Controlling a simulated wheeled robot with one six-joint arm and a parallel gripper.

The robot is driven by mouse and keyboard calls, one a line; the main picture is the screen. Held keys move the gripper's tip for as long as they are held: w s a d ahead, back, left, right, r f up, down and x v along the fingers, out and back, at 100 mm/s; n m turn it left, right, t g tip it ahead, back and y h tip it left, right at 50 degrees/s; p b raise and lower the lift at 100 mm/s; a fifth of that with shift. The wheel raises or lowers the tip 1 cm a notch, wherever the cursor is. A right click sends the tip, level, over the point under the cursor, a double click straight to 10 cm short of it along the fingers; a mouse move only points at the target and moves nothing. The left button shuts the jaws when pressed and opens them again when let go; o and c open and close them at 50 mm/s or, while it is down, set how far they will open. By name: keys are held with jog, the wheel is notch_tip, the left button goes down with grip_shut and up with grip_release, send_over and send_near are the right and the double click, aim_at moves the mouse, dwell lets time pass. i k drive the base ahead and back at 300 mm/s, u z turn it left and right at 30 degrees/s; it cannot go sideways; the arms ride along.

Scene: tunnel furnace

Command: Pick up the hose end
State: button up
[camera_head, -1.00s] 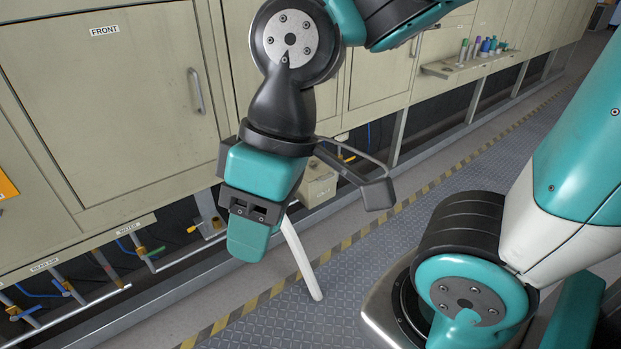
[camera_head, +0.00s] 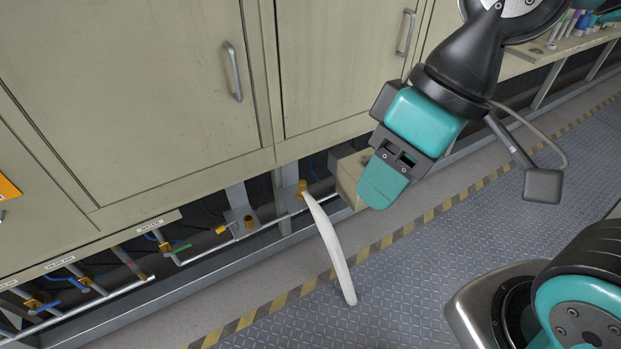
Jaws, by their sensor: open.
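A white hose (camera_head: 331,246) shows in the head view. Its upper end meets a brass fitting (camera_head: 302,189) under the cabinets, and it curves down to its loose lower end (camera_head: 350,299), which appears at the patterned floor. My gripper (camera_head: 383,183) is open and empty, above and to the right of the hose in the picture and apart from it. One teal finger faces the camera; the gap between the fingers is hidden.
Beige cabinets (camera_head: 130,90) with handles stand behind. Pipes and valves (camera_head: 80,280) run below them at left. A beige box (camera_head: 351,178) is partly hidden behind my gripper. Clear floor (camera_head: 430,270) with a yellow-black stripe lies in front.

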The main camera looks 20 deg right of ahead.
aim_at(301, 191)
jog(key=u, duration=0.35)
jog(key=i, duration=0.9)
jog(key=u, duration=0.6)
